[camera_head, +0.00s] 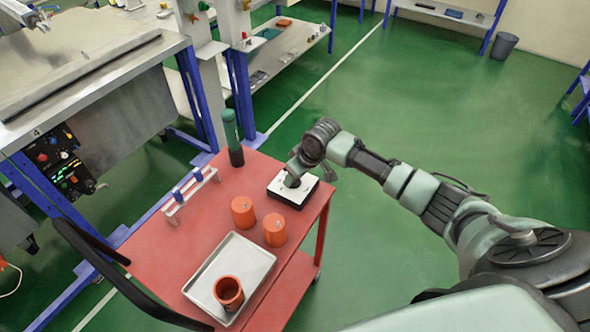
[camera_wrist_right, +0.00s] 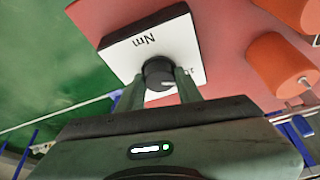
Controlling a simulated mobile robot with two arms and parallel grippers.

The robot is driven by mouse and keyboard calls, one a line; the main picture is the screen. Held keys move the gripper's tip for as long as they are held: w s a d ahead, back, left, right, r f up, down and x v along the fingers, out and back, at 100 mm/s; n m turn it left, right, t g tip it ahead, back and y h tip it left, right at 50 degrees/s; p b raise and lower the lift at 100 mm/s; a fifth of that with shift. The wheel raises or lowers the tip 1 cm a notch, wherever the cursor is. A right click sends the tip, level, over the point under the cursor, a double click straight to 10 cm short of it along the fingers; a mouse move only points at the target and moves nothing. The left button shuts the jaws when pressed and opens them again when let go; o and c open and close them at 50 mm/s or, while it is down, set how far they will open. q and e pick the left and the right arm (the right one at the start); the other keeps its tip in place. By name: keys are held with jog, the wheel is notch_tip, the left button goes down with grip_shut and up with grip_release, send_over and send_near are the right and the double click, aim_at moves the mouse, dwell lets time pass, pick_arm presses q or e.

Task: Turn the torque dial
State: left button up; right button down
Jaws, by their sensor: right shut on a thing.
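The torque dial is a round black knob (camera_wrist_right: 159,74) on a white-topped box (camera_head: 281,196) with black sides. The box stands at the far right corner of the red cart. "Nm" is printed on the white face (camera_wrist_right: 150,45) in the right wrist view. My right gripper (camera_head: 293,180) reaches down over the box, and in the head view it hides the knob. In the right wrist view my right gripper's two fingers (camera_wrist_right: 160,84) are on either side of the knob, shut on it. My left gripper is not in view.
The red cart top (camera_head: 200,245) also carries two orange cylinders (camera_head: 243,212) (camera_head: 275,229), a metal tray (camera_head: 255,260) with an open orange cup (camera_head: 229,292), a rack (camera_head: 190,194) with blue-topped pieces, and a dark green bottle (camera_head: 233,140). Green floor is clear to the right.

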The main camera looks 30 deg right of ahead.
jog(key=shift+w+r, duration=0.1)
dwell(0.4)
jog(key=c, duration=0.9)
grip_release()
jog(key=shift+c, duration=0.2)
jog(key=a+v, duration=0.1)
jog(key=v, duration=0.6)
jog(key=shift+s+d+r+b, duration=0.25)
jog(key=shift+d+r+b, duration=0.1)
jog(key=shift+d, duration=0.15)
